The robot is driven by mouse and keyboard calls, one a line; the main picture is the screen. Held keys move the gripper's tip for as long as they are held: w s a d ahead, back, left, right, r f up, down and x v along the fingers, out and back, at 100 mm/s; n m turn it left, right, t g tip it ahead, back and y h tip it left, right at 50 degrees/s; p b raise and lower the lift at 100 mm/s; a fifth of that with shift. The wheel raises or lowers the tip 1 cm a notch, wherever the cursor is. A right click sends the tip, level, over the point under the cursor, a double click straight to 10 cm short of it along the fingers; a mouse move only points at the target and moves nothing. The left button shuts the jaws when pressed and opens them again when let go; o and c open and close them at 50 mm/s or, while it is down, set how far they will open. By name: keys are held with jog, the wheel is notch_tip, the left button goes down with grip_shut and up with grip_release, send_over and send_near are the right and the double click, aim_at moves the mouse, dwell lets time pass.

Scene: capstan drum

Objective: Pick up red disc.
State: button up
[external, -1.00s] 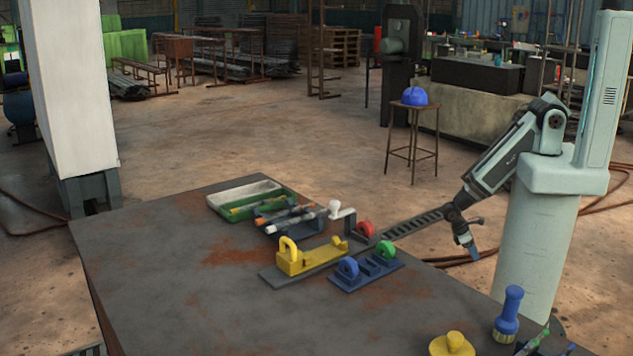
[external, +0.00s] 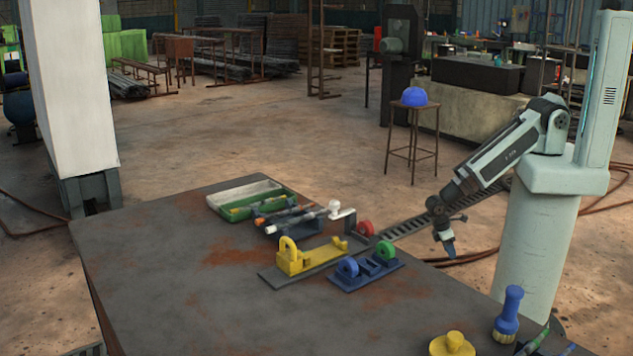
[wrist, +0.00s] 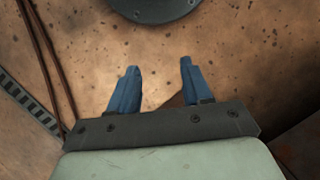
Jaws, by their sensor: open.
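The red disc (external: 365,228) stands on edge near the table's right edge in the external view, behind the blue holder. My gripper (external: 449,250) hangs off to the right of the table, pointing down and apart from the disc. In the wrist view my gripper (wrist: 158,80) shows two blue fingers spread apart with nothing between them. The red disc does not show in the wrist view.
A blue holder (external: 366,273) with a blue disc (external: 347,267) and a green disc (external: 385,250) stands near the red disc. A yellow fixture (external: 307,260) is to its left. A green tray (external: 222,209) lies farther back. The table's front left is clear.

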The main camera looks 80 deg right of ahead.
jog(key=w+a+r+n+t+y, duration=0.1)
jog(key=w+a+r+t, duration=0.1)
jog(key=w+a+r, duration=0.55)
jog(key=w+a+r+n+t, duration=0.1)
jog(key=w+a+r, duration=0.3)
jog(key=w+a, duration=0.55)
jog(key=w+a+r+n+t+y, duration=0.1)
jog(key=w+a+r+t, duration=0.1)
jog(key=w+a+r, duration=0.55)
jog(key=w+a+r+n+y, duration=0.1)
jog(key=w+a+r+n, duration=0.35)
jog(key=a+r, duration=0.6)
jog(key=w+a+r+n+g+y, duration=0.1)
jog(key=w+a+r+n, duration=0.3)
jog(key=a+r, duration=0.65)
jog(key=w+a+r+n+y, duration=0.1)
jog(key=w+a+r+n, duration=0.1)
jog(key=w+a+r, duration=0.65)
jog(key=n+g, duration=0.3)
jog(key=n, duration=0.8)
send_over(366, 221)
jog(key=w+d, duration=0.2)
jog(key=f, duration=0.2)
jog(key=shift+s+d+f+h, duration=0.1)
jog(key=shift+d+f+h, duration=0.1)
jog(key=shift+f+h, duration=0.15)
jog(key=shift+a+x, duration=0.2)
jog(key=shift+x, duration=2.45)
jog(key=shift+r, duration=0.1)
